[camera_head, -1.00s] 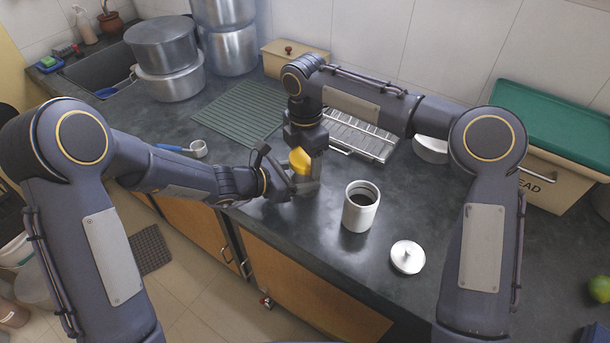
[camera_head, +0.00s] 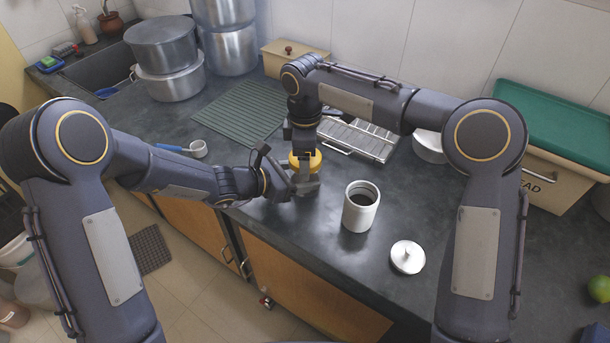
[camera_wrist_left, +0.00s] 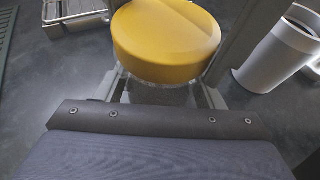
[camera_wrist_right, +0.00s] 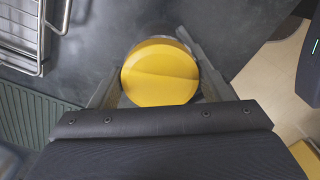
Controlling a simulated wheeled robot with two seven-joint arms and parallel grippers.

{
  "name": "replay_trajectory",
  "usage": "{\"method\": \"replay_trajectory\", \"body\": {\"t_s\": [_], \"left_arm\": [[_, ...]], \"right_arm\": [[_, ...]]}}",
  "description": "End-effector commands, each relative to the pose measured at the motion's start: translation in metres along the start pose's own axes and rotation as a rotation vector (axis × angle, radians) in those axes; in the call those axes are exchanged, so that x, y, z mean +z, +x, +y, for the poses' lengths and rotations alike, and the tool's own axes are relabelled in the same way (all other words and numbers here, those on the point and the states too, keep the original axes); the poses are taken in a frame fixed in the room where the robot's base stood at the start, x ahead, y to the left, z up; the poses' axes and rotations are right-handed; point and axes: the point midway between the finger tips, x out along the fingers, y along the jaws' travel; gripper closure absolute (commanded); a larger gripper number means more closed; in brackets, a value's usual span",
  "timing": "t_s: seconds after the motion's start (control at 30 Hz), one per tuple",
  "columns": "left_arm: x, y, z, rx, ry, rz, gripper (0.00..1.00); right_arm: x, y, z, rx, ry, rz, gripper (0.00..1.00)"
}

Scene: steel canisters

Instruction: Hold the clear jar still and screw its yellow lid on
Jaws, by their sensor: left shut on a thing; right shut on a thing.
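The yellow lid (camera_head: 306,161) sits level over the mouth of the clear jar (camera_wrist_left: 158,94), near the counter's front edge. I cannot tell how far the lid is threaded on. My left gripper (camera_head: 304,184) is shut around the jar from the left, and its fingers hide most of the jar in the head view. My right gripper (camera_head: 304,152) points down from above and is shut on the lid. In the right wrist view the lid (camera_wrist_right: 160,72) lies between its fingers.
A white canister (camera_head: 360,212) with dark contents stands open just right of the grippers, its silver lid (camera_head: 407,257) beside it. A wire rack (camera_head: 358,140) and green ribbed mat (camera_head: 240,112) lie behind. A blue-handled scoop (camera_head: 193,150) lies left.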

Motion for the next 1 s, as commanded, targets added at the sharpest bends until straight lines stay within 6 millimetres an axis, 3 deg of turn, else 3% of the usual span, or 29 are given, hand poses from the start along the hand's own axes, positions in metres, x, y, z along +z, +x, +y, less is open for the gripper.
{"method": "replay_trajectory", "body": {"t_s": [0.47,0.5,0.63,1.0], "left_arm": [[-0.0005,0.0002,-0.0011,-0.003,0.004,0.002,1.0],[-0.0005,0.0002,-0.0011,-0.003,0.005,0.002,1.0],[-0.0005,0.0002,-0.001,-0.003,0.003,0.002,1.0],[-0.0005,0.0001,-0.0007,-0.002,0.001,0.001,1.0]], "right_arm": [[0.0005,0.0008,-0.0003,-0.001,-0.004,-0.003,0.56],[0.0005,0.0008,-0.0003,-0.001,-0.004,-0.003,0.24],[0.0004,0.0007,-0.0003,-0.001,-0.003,-0.003,0.07],[0.0,-0.008,0.0003,0.001,-0.001,-0.001,0.06]]}}
